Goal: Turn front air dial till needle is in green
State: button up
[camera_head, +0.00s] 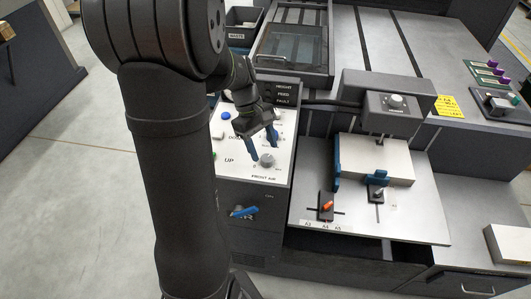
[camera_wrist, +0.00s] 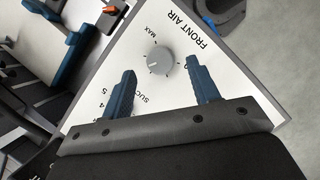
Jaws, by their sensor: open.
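The front air dial is a round grey knob (camera_wrist: 161,60) on a white panel, beside the printed words FRONT AIR and MAX. A dark line on its face points to the left in the wrist view. In the head view the dial (camera_head: 267,160) sits near the panel's lower edge. My gripper (camera_wrist: 160,69) is open and empty, with blue fingers. Its tips lie on either side of the dial in the wrist view; I cannot tell their height above the panel. In the head view my gripper (camera_head: 263,148) is just above the dial. I see no needle or green band; my arm hides part of the panel.
A blue button (camera_head: 225,116) and other controls are on the same white panel. A blue lever (camera_head: 243,212) is on the dark front below. To the right, a sloped grey table (camera_head: 420,228) carries a white block and blue guides. A status box (camera_head: 284,94) stands behind.

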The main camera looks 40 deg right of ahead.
aim_at(267, 157)
jog(key=shift+x, duration=1.5)
jog(key=shift+c, duration=0.2)
jog(key=c, duration=0.9)
jog(key=shift+m, duration=0.3)
jog(key=m+y, duration=0.2)
jog(key=m, duration=0.2)
jog(key=shift+d, duration=0.2)
jog(key=shift+d+m+t+y, duration=0.1)
jog(key=shift+m+t+y, duration=0.25)
jog(key=shift+m, duration=0.9)
jog(key=shift+m+t+y, duration=0.25)
jog(key=shift+m+y, duration=0.2)
jog(key=shift+m, duration=0.8)
